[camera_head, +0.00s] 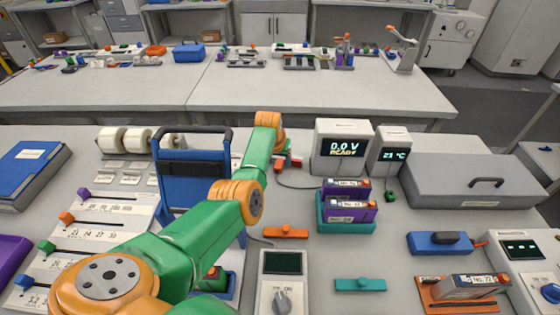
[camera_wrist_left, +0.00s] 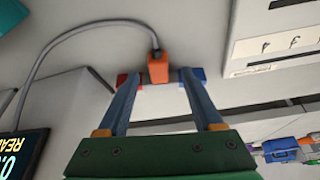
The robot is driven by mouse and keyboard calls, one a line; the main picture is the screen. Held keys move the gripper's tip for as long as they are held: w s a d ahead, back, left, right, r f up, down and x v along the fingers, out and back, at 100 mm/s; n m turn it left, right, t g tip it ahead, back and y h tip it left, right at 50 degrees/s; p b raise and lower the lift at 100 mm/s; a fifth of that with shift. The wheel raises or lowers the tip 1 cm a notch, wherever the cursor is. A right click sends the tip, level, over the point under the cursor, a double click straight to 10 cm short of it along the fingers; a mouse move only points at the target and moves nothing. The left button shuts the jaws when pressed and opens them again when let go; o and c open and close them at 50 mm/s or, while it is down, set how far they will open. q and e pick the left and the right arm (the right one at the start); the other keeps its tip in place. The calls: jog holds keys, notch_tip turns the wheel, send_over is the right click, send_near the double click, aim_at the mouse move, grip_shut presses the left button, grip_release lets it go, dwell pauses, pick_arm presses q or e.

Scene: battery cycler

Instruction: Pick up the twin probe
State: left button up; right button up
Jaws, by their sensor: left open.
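The twin probe (camera_wrist_left: 158,69) shows in the left wrist view as an orange body with a grey cable, with a red part on its left and a blue part on its right. In the head view a small red part of it (camera_head: 296,163) shows beside my left arm. My left gripper (camera_wrist_left: 160,80) is open in the wrist view, with its two blue-grey fingers reaching toward the probe, one on each side of the orange body. I cannot tell whether the fingers touch it. In the head view my arm mostly hides the gripper. My right gripper is not in view.
The cycler display (camera_head: 343,148) reading 0.0 V stands right of the probe, with a 21 °C display (camera_head: 389,152) beside it. A blue rack (camera_head: 190,180) stands left of my arm. Battery cells sit in a teal tray (camera_head: 345,226). A grey lidded case (camera_head: 470,185) stands at right.

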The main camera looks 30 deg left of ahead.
pick_arm(q)
jog(key=shift+w+f, duration=0.3)
jog(key=shift+f, duration=0.35)
jog(key=shift+w+a+f, duration=0.15)
jog(key=shift+w, duration=0.15)
jog(key=shift+s+r, duration=0.2)
jog(key=shift+s, duration=0.05)
jog(key=c, duration=0.8)
jog(key=shift+w, duration=0.1)
grip_shut()
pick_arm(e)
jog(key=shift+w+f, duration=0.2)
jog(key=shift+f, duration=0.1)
